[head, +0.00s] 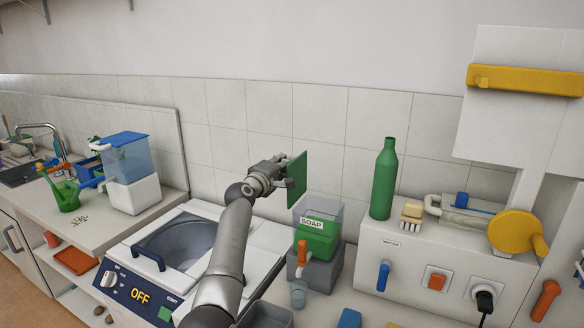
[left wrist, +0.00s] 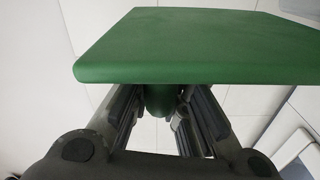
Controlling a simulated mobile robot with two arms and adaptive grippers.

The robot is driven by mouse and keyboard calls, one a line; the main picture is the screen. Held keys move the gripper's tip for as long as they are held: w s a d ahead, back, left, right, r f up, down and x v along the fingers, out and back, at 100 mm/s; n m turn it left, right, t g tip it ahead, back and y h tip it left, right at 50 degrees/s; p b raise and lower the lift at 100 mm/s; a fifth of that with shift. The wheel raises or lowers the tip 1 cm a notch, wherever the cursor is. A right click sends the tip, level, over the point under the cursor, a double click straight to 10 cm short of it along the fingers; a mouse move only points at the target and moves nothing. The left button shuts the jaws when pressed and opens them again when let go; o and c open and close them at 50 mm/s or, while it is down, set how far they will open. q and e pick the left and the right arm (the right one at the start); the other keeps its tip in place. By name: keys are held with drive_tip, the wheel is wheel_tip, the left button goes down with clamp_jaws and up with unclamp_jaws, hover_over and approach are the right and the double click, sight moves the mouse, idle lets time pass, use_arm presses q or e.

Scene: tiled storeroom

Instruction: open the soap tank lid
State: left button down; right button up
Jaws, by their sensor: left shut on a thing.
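The soap tank (head: 322,248) stands on the counter in the head view, labelled SOAP, with a grey see-through upper part, green soap inside and an orange tap on its front. Its top looks uncovered. The green lid (head: 297,177) is off the tank, held roughly on edge above and a little left of it. My left gripper (head: 283,185) is shut on the lid's knob. In the left wrist view the lid (left wrist: 195,48) fills the top and its green knob (left wrist: 160,99) sits between my fingers (left wrist: 158,112). My right gripper is not in view.
A washer (head: 185,262) reading OFF stands left of the tank. A small grey cup (head: 298,294) is below the tap. A green bottle (head: 384,180) and a brush (head: 411,215) stand on the white water panel (head: 395,262) at right. Tiled wall is close behind.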

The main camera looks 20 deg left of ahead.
use_arm(q)
drive_tip(key=shift+a+f+n+b, duration=0.15)
drive_tip(key=shift+a+f+n, duration=0.05)
drive_tip(key=shift+a+n, duration=0.3)
drive_tip(key=shift+a+f+n+b, duration=0.15)
drive_tip(key=shift+a+f+n, duration=0.05)
drive_tip(key=shift+a+n, duration=0.3)
drive_tip(key=c, duration=1.4)
unclamp_jaws()
drive_tip(key=shift+f, duration=0.1)
drive_tip(key=shift+o, duration=0.2)
drive_tip(key=shift+s+d, duration=0.1)
drive_tip(key=s, duration=1.1)
drive_tip(key=shift+s+a, duration=0.25)
drive_tip(key=shift+s, duration=0.15)
